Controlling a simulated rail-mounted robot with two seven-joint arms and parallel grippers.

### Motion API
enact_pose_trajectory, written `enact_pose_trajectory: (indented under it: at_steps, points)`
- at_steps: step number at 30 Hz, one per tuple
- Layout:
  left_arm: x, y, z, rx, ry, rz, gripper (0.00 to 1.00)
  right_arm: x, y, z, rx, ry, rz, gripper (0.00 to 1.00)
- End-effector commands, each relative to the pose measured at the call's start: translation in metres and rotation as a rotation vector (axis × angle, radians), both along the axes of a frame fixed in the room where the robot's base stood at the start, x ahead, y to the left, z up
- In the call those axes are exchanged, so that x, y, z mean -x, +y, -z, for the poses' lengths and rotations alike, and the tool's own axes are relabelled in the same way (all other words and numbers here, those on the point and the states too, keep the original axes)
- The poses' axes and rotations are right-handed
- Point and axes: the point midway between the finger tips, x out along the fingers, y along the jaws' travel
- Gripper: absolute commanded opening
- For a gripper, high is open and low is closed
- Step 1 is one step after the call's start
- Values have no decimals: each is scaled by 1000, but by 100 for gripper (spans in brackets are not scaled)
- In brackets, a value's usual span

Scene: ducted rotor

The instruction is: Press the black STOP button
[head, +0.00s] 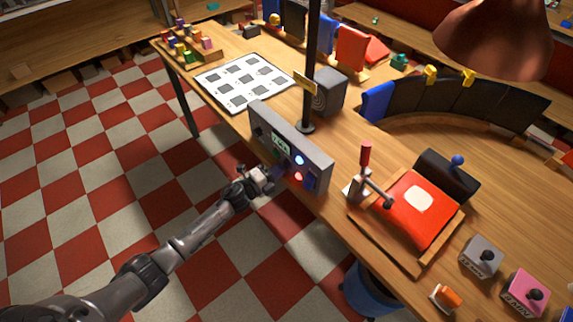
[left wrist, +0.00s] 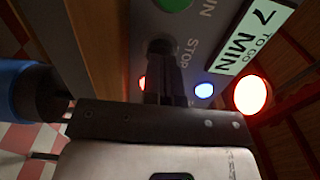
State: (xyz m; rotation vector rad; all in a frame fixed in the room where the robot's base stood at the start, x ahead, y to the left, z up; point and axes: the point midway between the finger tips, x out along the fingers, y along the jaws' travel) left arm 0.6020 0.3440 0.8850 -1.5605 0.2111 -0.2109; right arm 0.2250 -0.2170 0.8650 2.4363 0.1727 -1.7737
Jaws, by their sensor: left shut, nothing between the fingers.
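The grey control panel (head: 318,162) stands on the near edge of the wooden table in the head view. My left gripper (head: 273,175) is in front of its face. In the left wrist view the shut, empty fingers (left wrist: 166,82) point at the panel face (left wrist: 215,25) beside the STOP label (left wrist: 189,52). A dark round shape, seemingly the black STOP button (left wrist: 160,46), shows just past the fingertips and is partly hidden by them. I cannot tell whether they touch it. My right gripper is not in view.
The panel also carries a green button (left wrist: 174,3), a "TO GO 7 MIN" sign (left wrist: 254,38), a blue light (left wrist: 204,90) and a bright red-rimmed lamp (left wrist: 251,94). A black post (head: 309,80) stands behind. A red lever (head: 365,158) stands to the right.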

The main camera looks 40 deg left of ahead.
Motion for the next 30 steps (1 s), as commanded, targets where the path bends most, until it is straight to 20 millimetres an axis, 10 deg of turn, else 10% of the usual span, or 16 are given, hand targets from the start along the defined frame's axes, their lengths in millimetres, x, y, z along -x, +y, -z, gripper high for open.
enact_pose_trajectory:
  at_steps: [30]
  points:
    - [-6, -2, 1, 0, 0, 0, 0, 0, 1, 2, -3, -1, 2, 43]
